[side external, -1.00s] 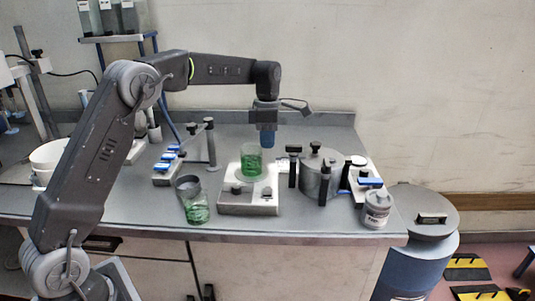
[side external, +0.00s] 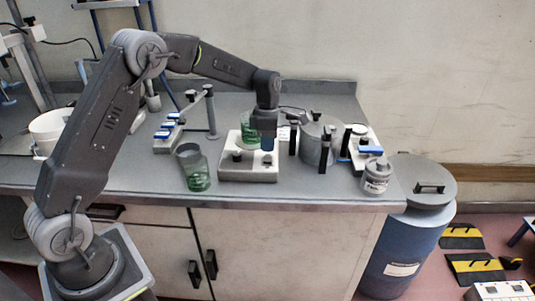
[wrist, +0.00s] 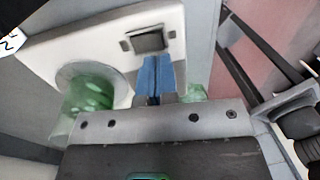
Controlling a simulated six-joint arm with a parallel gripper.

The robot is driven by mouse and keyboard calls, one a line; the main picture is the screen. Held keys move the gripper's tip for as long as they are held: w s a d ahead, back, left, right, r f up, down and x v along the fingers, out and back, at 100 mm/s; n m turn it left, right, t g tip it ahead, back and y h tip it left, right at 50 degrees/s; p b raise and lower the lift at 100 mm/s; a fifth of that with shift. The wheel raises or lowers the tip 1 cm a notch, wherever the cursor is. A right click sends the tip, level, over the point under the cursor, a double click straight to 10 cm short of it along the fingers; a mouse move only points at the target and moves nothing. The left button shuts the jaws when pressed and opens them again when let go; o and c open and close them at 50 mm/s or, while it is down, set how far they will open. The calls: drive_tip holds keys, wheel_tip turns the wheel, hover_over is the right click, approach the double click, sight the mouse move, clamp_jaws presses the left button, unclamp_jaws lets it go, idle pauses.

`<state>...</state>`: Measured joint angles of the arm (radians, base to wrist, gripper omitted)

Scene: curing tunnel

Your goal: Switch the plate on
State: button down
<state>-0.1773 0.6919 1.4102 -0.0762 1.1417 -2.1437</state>
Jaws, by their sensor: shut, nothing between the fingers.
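The white plate (side external: 235,173) stands on the bench with two dark controls on its front part. A glass beaker of green liquid (side external: 247,132) sits on top of it, partly hidden by my gripper. My gripper (side external: 267,147) points down, its blue fingers shut and empty, close above the right-hand control. In the wrist view the fingers (wrist: 157,63) are together just below a dark rectangular control (wrist: 148,40) on the plate's white body (wrist: 75,45). The beaker (wrist: 88,92) is at their left. I cannot tell whether the fingertips touch the control.
A second beaker with green contents (side external: 194,170) stands left of the plate. A grey round vessel with black-handled posts (side external: 318,138) is close at the right, with a white labelled jar (side external: 376,177) beyond it. Blue-topped blocks (side external: 168,135) lie at the left.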

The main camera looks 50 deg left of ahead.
sight(267, 159)
drive_tip(key=shift+s+d+f, duration=0.1)
drive_tip(key=shift+d+f, duration=0.05)
drive_tip(key=shift+f, duration=1.55)
drive_tip(key=shift+s+d+f, duration=0.1)
drive_tip(key=shift+f, duration=0.15)
drive_tip(key=shift+w+a+r, duration=0.25)
drive_tip(key=shift+w+a, duration=0.3)
drive_tip(key=shift+a, duration=0.05)
wheel_tip(267, 159, up, 14)
drive_tip(key=w+a, duration=0.1)
